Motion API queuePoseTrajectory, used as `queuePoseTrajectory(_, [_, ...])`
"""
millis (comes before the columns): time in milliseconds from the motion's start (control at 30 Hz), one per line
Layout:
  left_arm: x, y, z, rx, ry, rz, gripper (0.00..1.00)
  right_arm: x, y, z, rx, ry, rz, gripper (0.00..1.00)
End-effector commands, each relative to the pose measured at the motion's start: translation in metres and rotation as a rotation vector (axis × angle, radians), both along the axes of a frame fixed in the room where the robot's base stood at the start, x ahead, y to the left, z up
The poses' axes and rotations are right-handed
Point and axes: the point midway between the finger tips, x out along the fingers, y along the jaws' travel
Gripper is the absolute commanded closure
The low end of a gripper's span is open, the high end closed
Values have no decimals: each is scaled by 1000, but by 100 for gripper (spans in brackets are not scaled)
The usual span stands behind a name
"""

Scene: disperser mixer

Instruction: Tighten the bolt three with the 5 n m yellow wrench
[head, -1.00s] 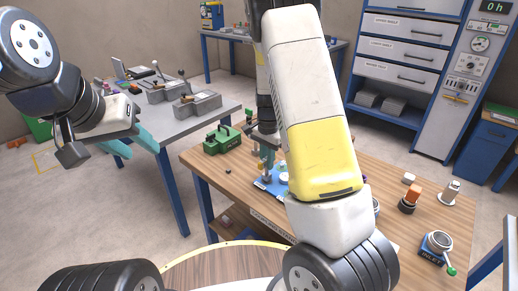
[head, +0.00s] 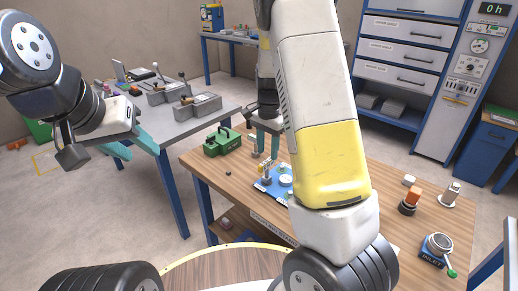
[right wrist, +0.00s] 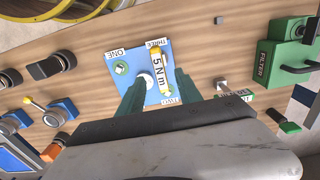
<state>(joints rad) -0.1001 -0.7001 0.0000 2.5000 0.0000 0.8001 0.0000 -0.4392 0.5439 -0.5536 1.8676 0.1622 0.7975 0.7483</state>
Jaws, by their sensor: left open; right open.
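The blue plate (head: 266,184) lies on the wooden table; its labels ONE, TWO and THREE show in the right wrist view (right wrist: 133,66). The yellow wrench marked 5 N m (right wrist: 158,70) is on the plate beside the THREE label; bolt three itself is hidden. A bolt (right wrist: 121,68) shows by the ONE label. My right gripper (head: 266,152) is above the plate, open and empty, with its teal fingers either side of the wrench in the wrist picture, seemingly apart from it. My left gripper (head: 144,142) is open and empty, far left of the plate.
A green filter box (head: 222,142) stands at the table's back left corner. An inlet part with a green-knobbed handle (head: 437,246) and an orange-topped part (head: 413,195) are at the right. My right arm hides the table's middle in the head view.

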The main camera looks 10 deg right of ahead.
Motion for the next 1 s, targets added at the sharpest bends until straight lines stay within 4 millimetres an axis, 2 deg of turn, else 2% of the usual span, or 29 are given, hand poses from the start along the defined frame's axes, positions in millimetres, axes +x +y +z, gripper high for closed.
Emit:
queuePoseTrajectory(100, [0,0,0,0,0,0,58,0,1,12,0,-1,0,58])
queuePoseTrajectory(200, [0,0,0,0,0,0,58,0,0,16,1,-1,0,58])
queuePoseTrajectory(533, [0,0,0,0,0,0,58,-1,0,16,-5,0,0,58])
queuePoseTrajectory(800, [0,0,0,0,0,0,58,-7,6,21,-84,-58,-1,58])
queuePoseTrajectory(900, [0,0,0,0,0,0,58,-7,8,18,-95,-72,-1,58])
queuePoseTrajectory(1000, [0,0,0,0,0,0,58,-6,6,7,-97,-72,-1,58])
